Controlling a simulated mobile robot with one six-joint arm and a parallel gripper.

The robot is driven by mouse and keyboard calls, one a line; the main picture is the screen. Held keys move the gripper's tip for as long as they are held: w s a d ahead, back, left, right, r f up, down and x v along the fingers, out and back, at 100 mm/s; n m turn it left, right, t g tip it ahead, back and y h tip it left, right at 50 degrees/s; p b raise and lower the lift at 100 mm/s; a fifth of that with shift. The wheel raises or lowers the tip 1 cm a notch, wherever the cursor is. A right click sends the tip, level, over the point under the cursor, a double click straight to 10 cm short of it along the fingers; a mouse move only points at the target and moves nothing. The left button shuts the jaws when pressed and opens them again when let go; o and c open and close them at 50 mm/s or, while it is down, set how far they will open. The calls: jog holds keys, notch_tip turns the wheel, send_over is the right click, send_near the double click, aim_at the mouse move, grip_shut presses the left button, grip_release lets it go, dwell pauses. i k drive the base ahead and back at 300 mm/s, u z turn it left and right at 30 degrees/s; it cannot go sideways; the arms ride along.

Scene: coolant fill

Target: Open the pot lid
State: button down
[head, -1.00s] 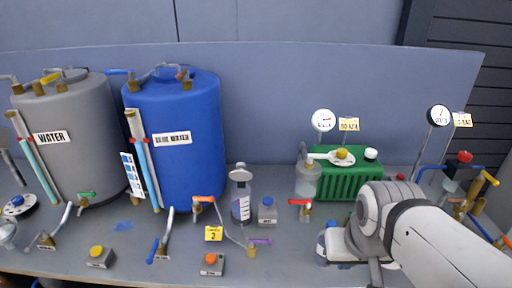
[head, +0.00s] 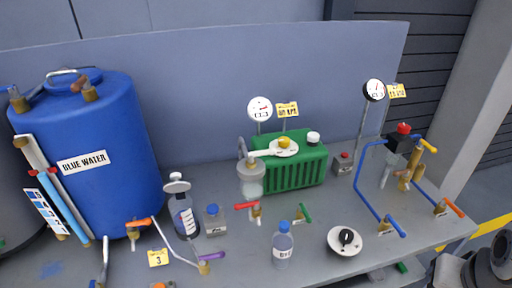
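A clear pot with a grey top (head: 250,182) stands at the left end of the green ribbed box. A grey ring-like piece (head: 243,150) rises above its rim; I cannot tell whether this is a lid standing up. Another clear vessel (head: 184,215) with dark liquid and a grey-white cap stands further left, its cap on top. I cannot tell which of the two the task calls the pot. My gripper is out of view; only dark grey parts of my arm show at the lower right corner.
The green box (head: 305,172) carries a yellow knob and a white cap. In front stand a blue-capped bottle (head: 283,246) and a round white base with a black knob (head: 345,240). Blue pipes (head: 365,190) rise at the right. The blue tank (head: 130,135) fills the left.

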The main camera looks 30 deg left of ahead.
aim_at(175, 187)
jog(key=z, duration=0.45)
jog(key=k, duration=1.55)
jog(key=u, duration=1.8)
jog(key=i, duration=1.25)
jog(key=u, duration=0.1)
